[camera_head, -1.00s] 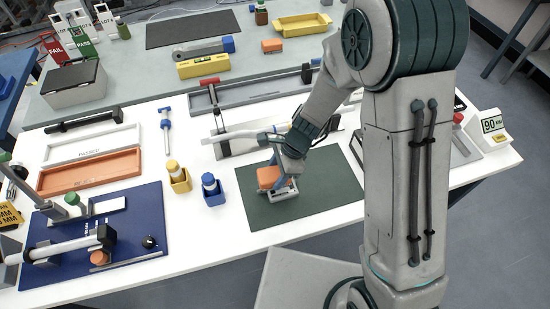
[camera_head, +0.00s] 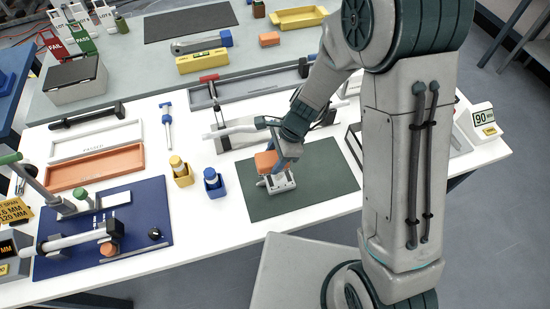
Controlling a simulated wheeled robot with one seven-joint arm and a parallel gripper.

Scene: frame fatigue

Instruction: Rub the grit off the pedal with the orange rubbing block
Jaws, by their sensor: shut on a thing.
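The grey pedal (camera_head: 281,184) lies on the dark green mat (camera_head: 318,189) near the front edge of the white table. My gripper (camera_head: 274,160) points down at the pedal's far end and is shut on the orange rubbing block (camera_head: 265,160). The block is over the far left part of the pedal; I cannot tell whether it touches it. The gripper's fingers and the block hide part of the pedal. Grit is too small to make out on the pedal's visible face.
A grey fixture with a pale bar (camera_head: 236,130) stands just behind the mat. Blue (camera_head: 214,182) and yellow (camera_head: 181,171) holders with bottles stand to the left. An orange tray (camera_head: 95,167) and a blue board (camera_head: 140,222) lie farther left. The mat's right part is clear.

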